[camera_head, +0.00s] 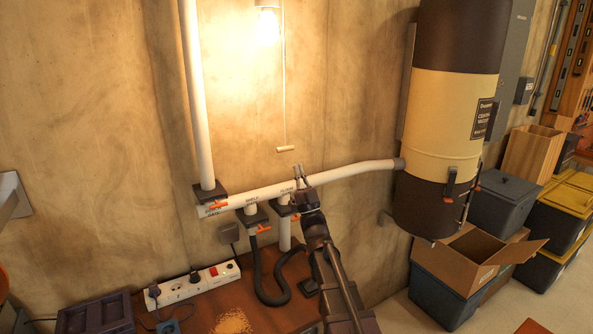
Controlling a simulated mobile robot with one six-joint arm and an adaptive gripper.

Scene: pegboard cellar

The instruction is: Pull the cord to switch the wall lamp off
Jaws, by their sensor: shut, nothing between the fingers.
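The wall lamp (267,24) at the top of the view is lit and throws a warm glow on the wall. A thin pale cord (284,90) hangs down to the right of it. The cord ends in a small light crosswise handle (286,149). My gripper (299,169) shows just below the handle and slightly to its right, in front of the white pipe. It is shut and empty, and a small gap shows between it and the handle. How far it is from the wall in depth is hard to tell.
A white pipe (345,173) with black and orange gates runs behind my gripper to a vacuum canister (449,110) at right. Below is a brown bench with a power strip (195,285) and a black hose (274,298). Bins and an open cardboard box (467,262) stand at lower right.

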